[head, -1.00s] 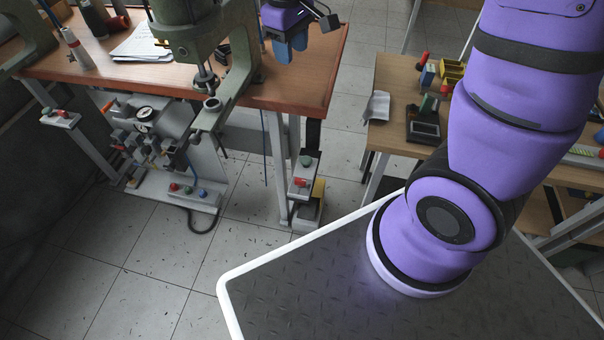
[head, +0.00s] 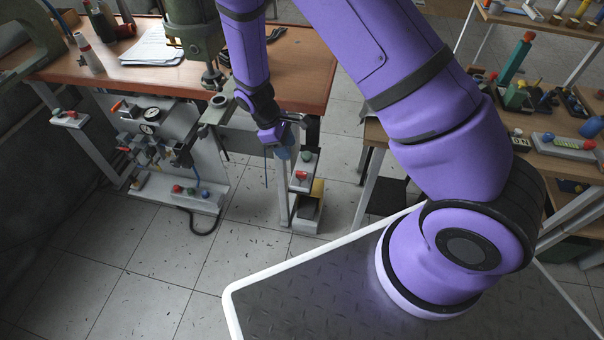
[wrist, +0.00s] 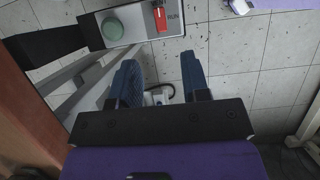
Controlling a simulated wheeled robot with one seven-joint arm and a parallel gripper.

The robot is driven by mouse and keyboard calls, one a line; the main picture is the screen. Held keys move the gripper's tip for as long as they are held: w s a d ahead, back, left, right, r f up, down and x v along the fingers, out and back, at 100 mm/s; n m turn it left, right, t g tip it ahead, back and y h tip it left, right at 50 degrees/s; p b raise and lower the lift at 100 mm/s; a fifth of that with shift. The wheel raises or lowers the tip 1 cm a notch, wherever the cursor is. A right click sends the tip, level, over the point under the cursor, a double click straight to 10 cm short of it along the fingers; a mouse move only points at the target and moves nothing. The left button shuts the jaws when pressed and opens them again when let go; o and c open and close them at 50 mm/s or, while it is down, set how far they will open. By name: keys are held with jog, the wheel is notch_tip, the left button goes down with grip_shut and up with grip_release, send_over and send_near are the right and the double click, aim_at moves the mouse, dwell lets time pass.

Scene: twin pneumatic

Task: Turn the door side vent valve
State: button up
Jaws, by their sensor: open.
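A pneumatic panel (head: 152,128) with round gauges and red-orange valve handles stands under the bench on the left. One red handle (head: 117,106) is at its upper left. A control box (wrist: 133,25) with a green button and a red switch marked RUN is just beyond the fingers.
The same control box (head: 303,172) is mounted at the bench's right leg, close to my gripper. The wooden bench top (head: 290,75) overhangs this area. A black hose lies on the floor below the panel. The tiled floor (head: 160,260) in front is clear.

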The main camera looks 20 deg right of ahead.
aim_at(301, 172)
jog(key=x, duration=1)
jog(key=shift+f, duration=0.4)
grip_shut()
